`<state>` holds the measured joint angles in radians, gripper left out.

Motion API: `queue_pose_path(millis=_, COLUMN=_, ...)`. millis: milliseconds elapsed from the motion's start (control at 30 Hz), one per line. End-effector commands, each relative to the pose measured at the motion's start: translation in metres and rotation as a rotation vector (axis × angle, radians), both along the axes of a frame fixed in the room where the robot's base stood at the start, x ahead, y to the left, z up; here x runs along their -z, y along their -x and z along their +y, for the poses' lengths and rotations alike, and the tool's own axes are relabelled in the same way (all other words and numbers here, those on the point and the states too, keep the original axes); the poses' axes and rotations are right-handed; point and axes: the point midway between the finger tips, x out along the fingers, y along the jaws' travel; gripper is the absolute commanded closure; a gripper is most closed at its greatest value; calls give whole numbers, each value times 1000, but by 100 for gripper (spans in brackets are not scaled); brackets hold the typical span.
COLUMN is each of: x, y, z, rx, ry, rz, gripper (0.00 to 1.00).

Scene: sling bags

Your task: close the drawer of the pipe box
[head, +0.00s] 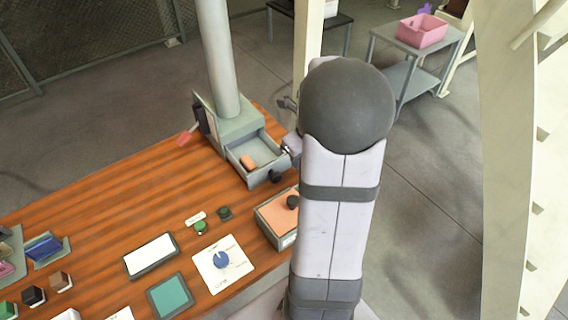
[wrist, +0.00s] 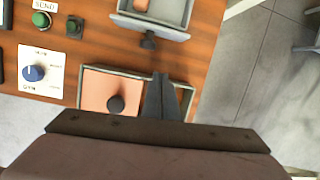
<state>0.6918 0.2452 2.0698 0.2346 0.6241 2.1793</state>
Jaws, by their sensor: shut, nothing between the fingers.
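The pipe box (head: 240,128) is a grey-green box with a thick upright pipe, standing near the far end of the wooden table. Its drawer (head: 262,150) is pulled out toward the front and holds a small orange-brown block (head: 248,162). A black knob (head: 275,176) sits on the drawer front. In the wrist view the drawer (wrist: 172,33) and its knob (wrist: 148,40) show at the top. My gripper (wrist: 160,76) is shut and empty, with its tips below the knob in that picture and apart from it. In the head view my arm hides most of the gripper.
A tray-like box with a salmon top and black knob (wrist: 116,103) lies just under and beside my gripper. A dial panel (head: 222,262), green and black buttons and a white panel (head: 150,256) lie to the left. The table's right edge is close; floor lies beyond.

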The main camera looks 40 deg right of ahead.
Motion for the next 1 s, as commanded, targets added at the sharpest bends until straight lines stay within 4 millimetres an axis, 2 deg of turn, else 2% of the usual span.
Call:
queue_pose_path(millis=33, x=-7, y=-4, z=11, rx=12, ry=-22, rz=4, gripper=100)
queue_pose_path(millis=133, x=-8, y=-8, z=22, rx=35, ry=-47, rz=8, gripper=100)
queue_pose_path(millis=467, x=0, y=-11, z=25, rx=46, ry=-56, rz=8, gripper=100)
queue_pose_path(millis=1000, x=68, y=-27, z=26, rx=45, ry=-56, rz=11, gripper=100)
